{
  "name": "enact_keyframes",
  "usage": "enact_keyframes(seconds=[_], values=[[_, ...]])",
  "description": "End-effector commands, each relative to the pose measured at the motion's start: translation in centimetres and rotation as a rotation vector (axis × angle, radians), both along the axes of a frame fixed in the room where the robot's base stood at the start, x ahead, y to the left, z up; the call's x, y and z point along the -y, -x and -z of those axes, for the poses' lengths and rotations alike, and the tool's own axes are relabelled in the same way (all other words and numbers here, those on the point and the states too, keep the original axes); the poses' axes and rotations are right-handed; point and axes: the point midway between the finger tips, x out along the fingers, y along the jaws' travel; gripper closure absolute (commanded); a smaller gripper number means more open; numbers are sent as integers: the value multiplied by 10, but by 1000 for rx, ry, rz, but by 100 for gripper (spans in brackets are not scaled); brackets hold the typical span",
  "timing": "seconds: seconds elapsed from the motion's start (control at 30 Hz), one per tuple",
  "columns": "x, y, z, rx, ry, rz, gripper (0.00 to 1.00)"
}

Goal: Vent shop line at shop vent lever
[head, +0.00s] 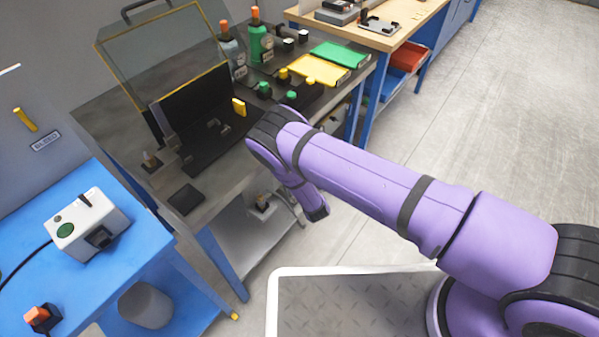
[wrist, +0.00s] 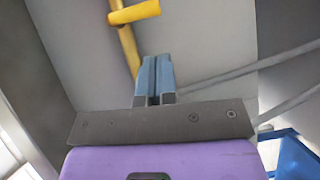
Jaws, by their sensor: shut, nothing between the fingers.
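My gripper (wrist: 154,80) shows in the wrist view with its two blue-grey fingers shut together and nothing between them. Behind the fingertips, a yellow pipe (wrist: 129,45) runs up a grey surface, with a yellow crosswise handle (wrist: 134,12) near its top. The fingers overlap the pipe's lower part in the picture; I cannot tell if they touch it. In the head view, a small yellow lever (head: 25,120) sits tilted on the grey wall at left, above a small label (head: 46,141). I cannot tell which is the shop vent lever. My fingers cannot be made out in the head view.
A dark workbench (head: 226,185) with an open machine, bottles and green and yellow trays stands beside my arm. A blue table (head: 125,252) at left holds a white box (head: 88,218) and an orange-topped button (head: 37,314). The floor (head: 530,110) at right is clear.

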Motion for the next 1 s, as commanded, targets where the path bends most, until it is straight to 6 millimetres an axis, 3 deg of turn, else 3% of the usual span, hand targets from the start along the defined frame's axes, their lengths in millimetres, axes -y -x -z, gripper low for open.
enact_keyframes(seconds=[0.6, 1.0], values=[[26, 83, -2, -2, 1, 0, 100], [31, 96, -3, 0, 0, 0, 100]])
